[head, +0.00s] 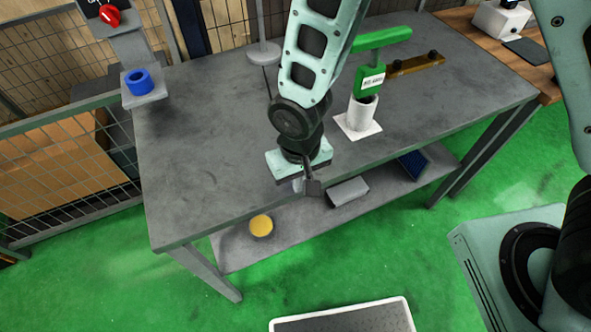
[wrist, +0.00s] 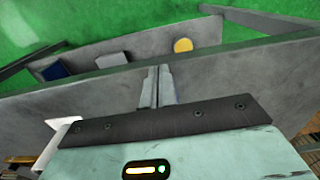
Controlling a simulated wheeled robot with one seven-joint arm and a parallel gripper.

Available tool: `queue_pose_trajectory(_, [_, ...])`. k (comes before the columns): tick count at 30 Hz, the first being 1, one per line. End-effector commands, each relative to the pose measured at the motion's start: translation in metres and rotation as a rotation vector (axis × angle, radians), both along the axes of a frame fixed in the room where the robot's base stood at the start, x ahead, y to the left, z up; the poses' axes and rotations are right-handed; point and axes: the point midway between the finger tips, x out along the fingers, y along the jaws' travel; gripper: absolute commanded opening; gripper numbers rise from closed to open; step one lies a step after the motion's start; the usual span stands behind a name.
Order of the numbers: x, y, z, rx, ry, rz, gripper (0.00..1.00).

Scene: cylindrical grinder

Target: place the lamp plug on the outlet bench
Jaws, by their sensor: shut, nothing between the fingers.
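My gripper (head: 309,186) hangs at the front edge of the grey metal table (head: 215,135), pointing down. In the wrist view its two fingers (wrist: 157,88) are together with nothing visible between them. I cannot make out a lamp plug in either view. A grey round lamp-like stand (head: 263,53) is at the back of the table, with a thin dark line running down from it behind my arm. A wooden bench (head: 464,24) at the top right carries a white box (head: 500,18) and a dark flat pad (head: 525,50); I cannot tell whether it is the outlet bench.
A green-handled tool (head: 370,80) stands in a white holder (head: 361,115) beside a brass bar (head: 418,63). A blue ring (head: 139,82) sits on a grey bracket at left. The lower shelf holds a yellow disc (head: 261,226), a grey block (head: 347,191) and a blue item (head: 413,164).

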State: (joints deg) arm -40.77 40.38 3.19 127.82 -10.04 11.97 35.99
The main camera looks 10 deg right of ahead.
Motion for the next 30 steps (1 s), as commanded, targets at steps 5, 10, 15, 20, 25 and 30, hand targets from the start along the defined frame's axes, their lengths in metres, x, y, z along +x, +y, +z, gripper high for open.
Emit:
queue_pose_trajectory(5, [0.013,0.004,0.001,-0.001,0.001,0.002,0.0])
queue_pose_trajectory(10, [0.015,0.005,0.0,-0.001,0.001,0.002,0.0])
queue_pose_trajectory(15, [0.015,0.005,0.0,-0.001,0.001,0.002,0.0])
queue_pose_trajectory(20, [0.026,0.008,0.0,0.0,-0.001,-0.001,0.0])
queue_pose_trajectory(25, [0.066,0.02,-0.001,0.002,-0.003,-0.003,0.0])
queue_pose_trajectory(30, [0.104,0.032,-0.002,0.001,-0.001,-0.001,0.0])
